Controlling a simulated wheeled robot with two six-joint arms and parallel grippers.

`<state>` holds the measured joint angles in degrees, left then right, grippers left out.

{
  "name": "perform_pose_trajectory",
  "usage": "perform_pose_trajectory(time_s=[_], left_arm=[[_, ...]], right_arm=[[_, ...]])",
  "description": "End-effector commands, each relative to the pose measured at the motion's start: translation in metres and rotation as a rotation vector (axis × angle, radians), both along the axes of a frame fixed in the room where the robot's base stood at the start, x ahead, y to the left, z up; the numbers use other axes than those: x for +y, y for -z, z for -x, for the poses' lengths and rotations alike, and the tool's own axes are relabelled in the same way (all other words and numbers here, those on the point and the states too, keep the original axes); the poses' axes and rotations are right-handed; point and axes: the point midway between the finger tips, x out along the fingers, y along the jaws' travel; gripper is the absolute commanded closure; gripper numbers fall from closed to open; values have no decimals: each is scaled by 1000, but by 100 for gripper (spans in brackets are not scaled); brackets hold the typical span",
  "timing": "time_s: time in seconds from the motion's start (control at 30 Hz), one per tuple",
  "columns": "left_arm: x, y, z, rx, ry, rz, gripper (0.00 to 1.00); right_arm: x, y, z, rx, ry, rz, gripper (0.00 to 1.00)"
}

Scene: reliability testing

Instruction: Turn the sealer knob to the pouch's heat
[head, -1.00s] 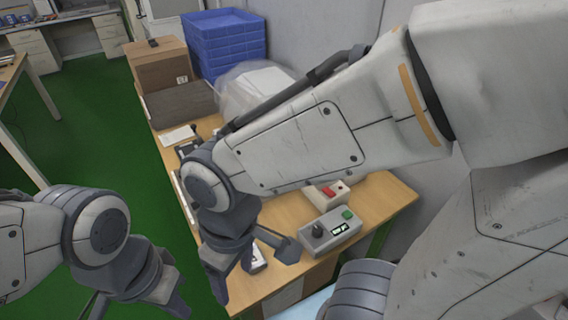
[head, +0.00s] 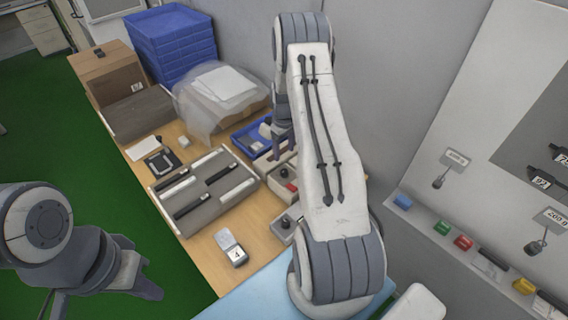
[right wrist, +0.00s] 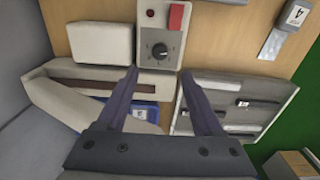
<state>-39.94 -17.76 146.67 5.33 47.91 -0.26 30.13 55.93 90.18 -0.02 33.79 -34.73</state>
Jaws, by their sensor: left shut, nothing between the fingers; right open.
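The sealer is a cream box (head: 276,183) with a black knob and a red block, partly hidden by my right arm in the head view. In the right wrist view its black knob (right wrist: 160,50) sits on a dial whose marks are too small to read, with the red block (right wrist: 176,17) beyond it. My right gripper (right wrist: 160,76) is open, its fingertips either side of the near end of the sealer, apart from the knob. A small grey pouch-like item (head: 232,248) labelled 4 lies on the table. My left gripper (head: 142,280) is shut and empty, over the green floor.
A grey slotted tray (head: 207,190) and a blue bin (head: 248,138) stand near the sealer. A grey control box (head: 283,226) is partly behind my right arm. Blue crates (head: 170,40) and a carton (head: 107,72) are at the back. A wall shelf (head: 450,243) is right.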

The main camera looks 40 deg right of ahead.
Motion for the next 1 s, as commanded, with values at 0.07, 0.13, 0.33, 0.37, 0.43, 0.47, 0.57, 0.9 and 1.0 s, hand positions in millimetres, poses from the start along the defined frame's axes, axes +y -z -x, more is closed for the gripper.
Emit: perform_pose_trajectory(time_s=[0.07, 0.13, 0.33, 0.37, 0.43, 0.47, 0.57, 0.9, 1.0], left_arm=[[0, -4, 0, 0, 0, 0, 100], [0, -8, 0, 0, 1, 0, 100], [0, -24, 0, 0, 3, 0, 100], [0, -26, 0, 0, 4, 0, 100], [0, -31, 0, 0, 4, 0, 100], [0, -32, 0, 0, 4, 0, 100], [0, -36, 0, 0, 4, 0, 100], [0, -40, 0, 0, 3, 0, 100], [0, -40, 0, 0, 3, 0, 100]], right_arm=[[-2, 7, 1, 3, 2, -2, 32], [-1, 15, 2, 4, 1, -3, 32], [1, 51, 2, 5, 1, -4, 32], [1, 56, 2, 5, 1, -4, 32], [1, 68, 1, 4, 1, -3, 32], [1, 73, 1, 4, 1, -3, 32], [0, 86, 1, 3, 1, -2, 32], [0, 104, 0, 1, 2, -1, 32], [0, 104, 0, 1, 2, -1, 32]])
